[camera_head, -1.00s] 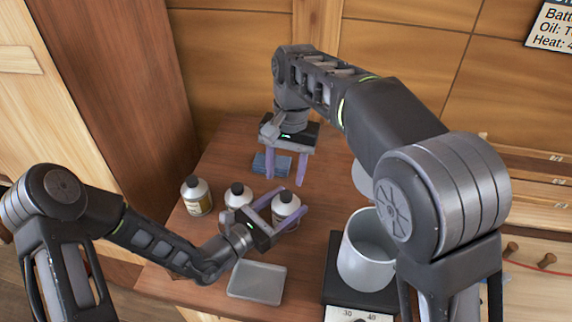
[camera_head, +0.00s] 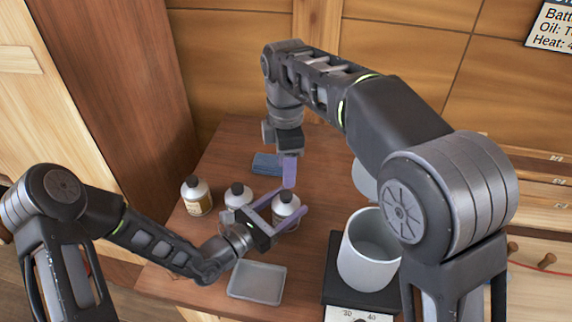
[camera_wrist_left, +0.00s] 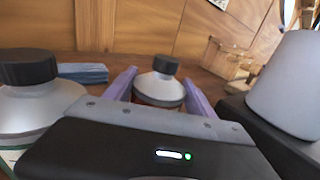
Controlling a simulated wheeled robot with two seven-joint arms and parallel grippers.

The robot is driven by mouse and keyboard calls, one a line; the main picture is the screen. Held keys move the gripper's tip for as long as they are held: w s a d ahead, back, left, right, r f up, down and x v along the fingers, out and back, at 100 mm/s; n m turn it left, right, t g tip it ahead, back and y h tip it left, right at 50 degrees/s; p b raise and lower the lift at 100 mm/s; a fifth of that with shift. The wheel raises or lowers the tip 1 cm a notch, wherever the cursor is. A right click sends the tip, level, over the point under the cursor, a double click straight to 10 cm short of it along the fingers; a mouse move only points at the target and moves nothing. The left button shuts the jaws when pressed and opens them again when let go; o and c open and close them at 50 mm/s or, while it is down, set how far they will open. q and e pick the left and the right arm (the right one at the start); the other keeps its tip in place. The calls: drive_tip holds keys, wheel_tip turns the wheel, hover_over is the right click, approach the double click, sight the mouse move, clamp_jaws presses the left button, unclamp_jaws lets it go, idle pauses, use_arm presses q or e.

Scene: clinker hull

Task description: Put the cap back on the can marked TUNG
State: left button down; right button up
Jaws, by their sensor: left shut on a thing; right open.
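Three pale cans with dark caps stand on the bench: a left can (camera_head: 198,203), a middle can (camera_head: 238,203) and a right can (camera_head: 284,211). Their lettering is too small to read, so I cannot tell which is TUNG. My left gripper (camera_head: 298,198) is shut around the right can, which stands upright. In the left wrist view this can (camera_wrist_left: 158,90) sits between the purple fingers, with a black cap (camera_wrist_left: 165,65) on its top. My right gripper (camera_head: 289,182) is open, seen side-on, just above and behind the right can. It holds nothing that I can see.
A blue folded cloth (camera_head: 266,163) lies behind the cans. A shallow grey tray (camera_head: 257,282) lies in front. A large white pot (camera_head: 362,270) stands on a dark scale (camera_head: 335,292) at the right. A pale vessel (camera_head: 362,182) is partly hidden behind my right arm.

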sight(286, 194)
drive_tip(key=shift+f, duration=0.1)
drive_tip(key=shift+f, duration=3.95)
drive_tip(key=shift+c, duration=0.6)
clamp_jaws()
